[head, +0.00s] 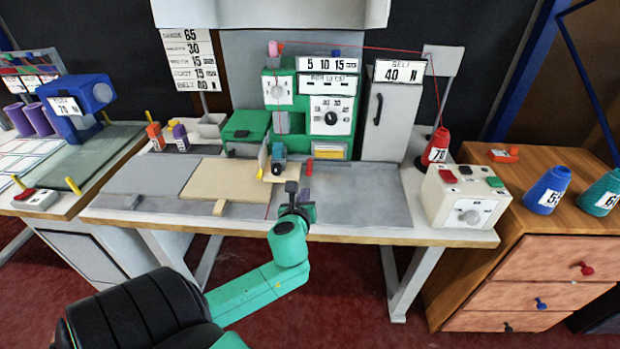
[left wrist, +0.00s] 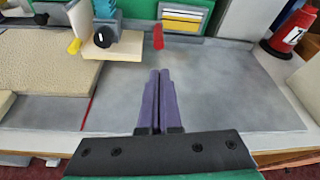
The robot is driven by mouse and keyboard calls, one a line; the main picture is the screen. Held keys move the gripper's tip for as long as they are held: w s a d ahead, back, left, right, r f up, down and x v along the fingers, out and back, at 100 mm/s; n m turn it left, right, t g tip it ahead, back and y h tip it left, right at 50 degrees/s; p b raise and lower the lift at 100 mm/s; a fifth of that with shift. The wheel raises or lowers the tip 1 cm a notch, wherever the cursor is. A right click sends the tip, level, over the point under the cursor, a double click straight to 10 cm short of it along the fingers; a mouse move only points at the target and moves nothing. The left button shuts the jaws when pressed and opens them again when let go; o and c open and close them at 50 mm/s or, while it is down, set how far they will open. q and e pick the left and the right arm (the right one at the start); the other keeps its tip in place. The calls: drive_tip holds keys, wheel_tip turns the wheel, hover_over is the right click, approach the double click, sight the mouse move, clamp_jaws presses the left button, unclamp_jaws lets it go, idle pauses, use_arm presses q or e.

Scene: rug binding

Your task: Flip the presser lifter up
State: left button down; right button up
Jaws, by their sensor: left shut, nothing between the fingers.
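The green sewing machine (head: 281,120) stands at the back middle of the table. A small upright red lever (head: 309,167), which looks like the presser lifter, stands right of the machine's needle area. It also shows in the left wrist view (left wrist: 158,37), beyond my fingers. The presser area (head: 278,163) sits over a small tan plate (left wrist: 115,48), left of the lever. My left gripper (head: 307,203) is shut and empty, its purple fingers (left wrist: 158,75) together over the grey table top. They point toward the lever and are apart from it. My right gripper is not in view.
A tan rug piece (head: 215,186) lies left of the plate. A red thread cone (head: 437,147) and a control box (head: 465,197) stand at the right. The grey surface (head: 365,195) right of my gripper is clear. A wooden drawer cabinet (head: 545,255) stands farther right.

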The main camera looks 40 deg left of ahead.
use_arm(q)
drive_tip(key=shift+w+a+f, duration=0.25)
drive_tip(key=shift+w+a, duration=0.05)
drive_tip(key=shift+w, duration=0.1)
drive_tip(key=b+x, duration=0.1)
drive_tip(key=x, duration=0.8)
drive_tip(key=shift+w+f, duration=0.1)
drive_tip(key=shift+f, duration=0.05)
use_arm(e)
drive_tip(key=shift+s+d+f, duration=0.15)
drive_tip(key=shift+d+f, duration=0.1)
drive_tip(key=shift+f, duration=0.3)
